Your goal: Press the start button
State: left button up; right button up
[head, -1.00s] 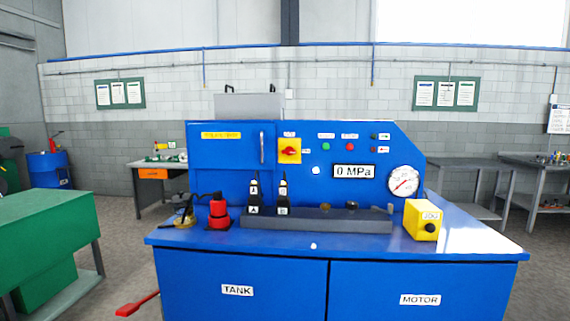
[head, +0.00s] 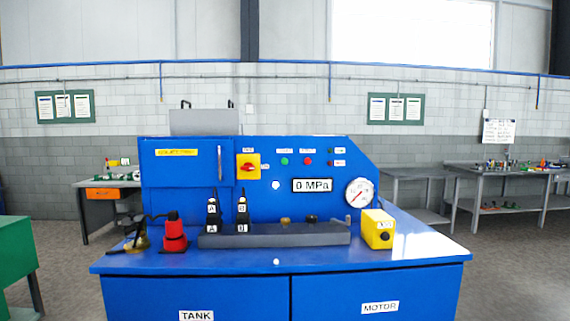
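The blue machine console (head: 165,195) stands ahead of me with its control panel facing me. A green button (head: 284,161) and a red button (head: 308,161) sit side by side on the panel under small labels too blurred to read. A red rotary switch on a yellow plate (head: 248,167) is left of them. The display (head: 312,185) reads 0 MPa, and a round gauge (head: 359,192) is at the right. Neither of my grippers shows in the head view.
On the blue worktop (head: 420,249) stand a red bottle-shaped part (head: 173,234), two black levers on a dark grey block (head: 275,236) and a yellow box (head: 378,229). A green cabinet (head: 15,265) is at the left edge. Grey tables (head: 490,172) stand at the back right.

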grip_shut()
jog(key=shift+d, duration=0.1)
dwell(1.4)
